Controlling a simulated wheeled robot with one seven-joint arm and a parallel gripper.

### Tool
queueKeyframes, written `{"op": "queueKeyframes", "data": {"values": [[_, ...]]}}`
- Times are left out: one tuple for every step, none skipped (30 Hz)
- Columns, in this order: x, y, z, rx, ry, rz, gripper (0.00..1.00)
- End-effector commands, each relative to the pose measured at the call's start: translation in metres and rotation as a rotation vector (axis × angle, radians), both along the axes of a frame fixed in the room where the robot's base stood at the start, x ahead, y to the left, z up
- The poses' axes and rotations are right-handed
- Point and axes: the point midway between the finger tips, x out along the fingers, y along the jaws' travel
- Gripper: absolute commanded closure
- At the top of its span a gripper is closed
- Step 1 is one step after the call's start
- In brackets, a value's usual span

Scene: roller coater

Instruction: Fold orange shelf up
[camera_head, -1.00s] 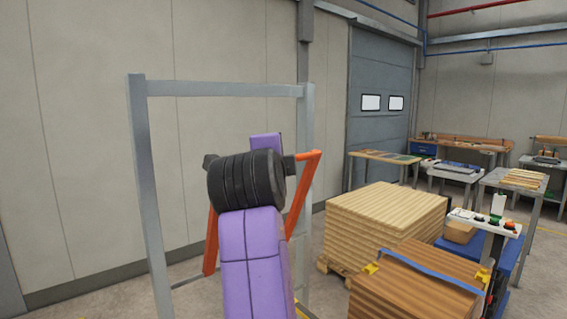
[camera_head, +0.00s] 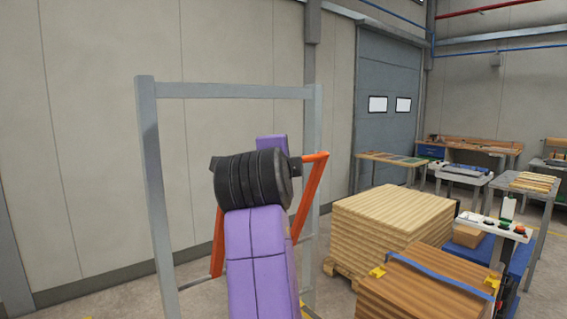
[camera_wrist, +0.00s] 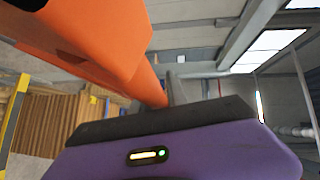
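The orange shelf (camera_head: 311,190) hangs on a grey upright metal frame (camera_head: 148,150). In the head view only its orange side pieces show, right and lower left of my arm. My purple arm with its black joint hides the middle. In the wrist view a broad orange part (camera_wrist: 85,40) fills the upper left, close to my gripper (camera_wrist: 165,122). Only the gripper's purple body and a dark front edge show along the bottom. Its fingers are not clear, and I cannot tell whether it touches the orange part.
A pallet of stacked boards (camera_head: 390,228) stands to the right of the frame. Nearer are a brown wooden stack (camera_head: 425,300) with a blue strap and a control panel (camera_head: 495,226). Worktables (camera_head: 395,160) line the back. A bare wall is behind the frame.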

Motion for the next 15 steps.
{"op": "queueKeyframes", "data": {"values": [[-0.004,0.006,-0.013,-0.005,0.02,0.006,0.64],[-0.008,0.006,-0.012,-0.005,0.019,0.007,0.64],[-0.014,0.008,-0.011,-0.004,0.017,0.007,0.64],[-0.018,0.009,-0.01,-0.004,0.016,0.009,0.64],[-0.024,0.01,-0.009,-0.003,0.015,0.01,0.64],[-0.031,0.012,-0.007,-0.003,0.012,0.011,0.64],[-0.036,0.012,-0.006,-0.003,0.011,0.01,0.64],[-0.041,0.013,-0.004,-0.003,0.01,0.011,0.64],[-0.047,0.014,-0.002,-0.002,0.008,0.011,0.64],[-0.052,0.014,-0.001,-0.002,0.007,0.011,0.64],[-0.056,0.014,0.001,-0.001,0.004,0.01,0.64],[-0.061,0.014,0.003,-0.001,0.003,0.008,0.64],[-0.064,0.015,0.004,-0.001,0.002,0.008,0.64],[-0.067,0.015,0.006,0.0,0.0,0.007,0.64],[-0.07,0.015,0.008,0.0,-0.002,0.008,0.64]]}}
